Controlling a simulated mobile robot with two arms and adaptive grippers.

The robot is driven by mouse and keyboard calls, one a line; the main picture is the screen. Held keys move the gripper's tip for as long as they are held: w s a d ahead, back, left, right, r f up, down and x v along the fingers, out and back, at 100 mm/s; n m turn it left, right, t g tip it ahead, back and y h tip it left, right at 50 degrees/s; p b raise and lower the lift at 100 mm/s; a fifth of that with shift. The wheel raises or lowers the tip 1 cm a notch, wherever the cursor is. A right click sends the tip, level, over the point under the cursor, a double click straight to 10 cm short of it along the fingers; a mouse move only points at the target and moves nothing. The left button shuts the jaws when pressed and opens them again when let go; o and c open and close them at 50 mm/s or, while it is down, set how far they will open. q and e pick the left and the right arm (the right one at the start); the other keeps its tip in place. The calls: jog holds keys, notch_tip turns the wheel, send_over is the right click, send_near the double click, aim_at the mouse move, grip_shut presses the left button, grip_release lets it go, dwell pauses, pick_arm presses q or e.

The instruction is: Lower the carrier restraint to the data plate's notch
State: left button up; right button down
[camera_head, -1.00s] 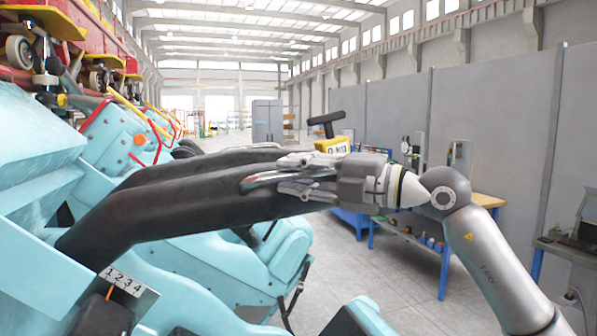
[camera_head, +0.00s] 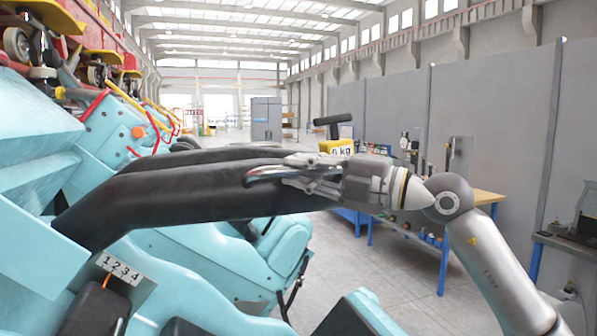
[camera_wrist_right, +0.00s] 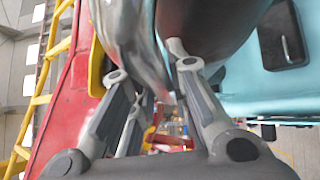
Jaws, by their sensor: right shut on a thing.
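The carrier restraint (camera_head: 165,198) is a black padded double bar reaching from the teal seat at left toward the right, nearly level. A metal handle (camera_head: 268,172) shows near its outer end. My right gripper (camera_head: 300,174) is shut on that handle; the wrist view shows its fingers (camera_wrist_right: 150,85) around the grey handle, beside the dark pad (camera_wrist_right: 203,28). The data plate (camera_head: 135,270), marked 1 2 3 4, is at lower left below the restraint's base. A thin orange pointer (camera_head: 107,280) shows at its lower-left edge, near the low numbers. My left gripper is not in view.
Teal seats (camera_head: 270,255) stand below and beyond the restraint. A red frame with yellow parts (camera_head: 75,30) runs along the upper left. A workbench with blue legs (camera_head: 442,255) stands at right. Bare floor (camera_head: 355,275) lies between bench and seats.

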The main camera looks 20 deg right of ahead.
jog(key=a+f+m+t+b, duration=0.1)
jog(key=f+m+t+b, duration=0.3)
jog(key=f, duration=1.1)
jog(key=a+f+m+t+b, duration=0.2)
jog(key=f+m+b, duration=0.4)
jog(key=f+b, duration=0.5)
jog(key=shift+a+f+t, duration=0.25)
jog(key=shift+f+t, duration=0.65)
jog(key=shift+f, duration=1.75)
jog(key=c, duration=1.7)
grip_release()
jog(key=shift+o, duration=0.2)
jog(key=shift+s, duration=0.1)
jog(key=shift+s+d, duration=0.1)
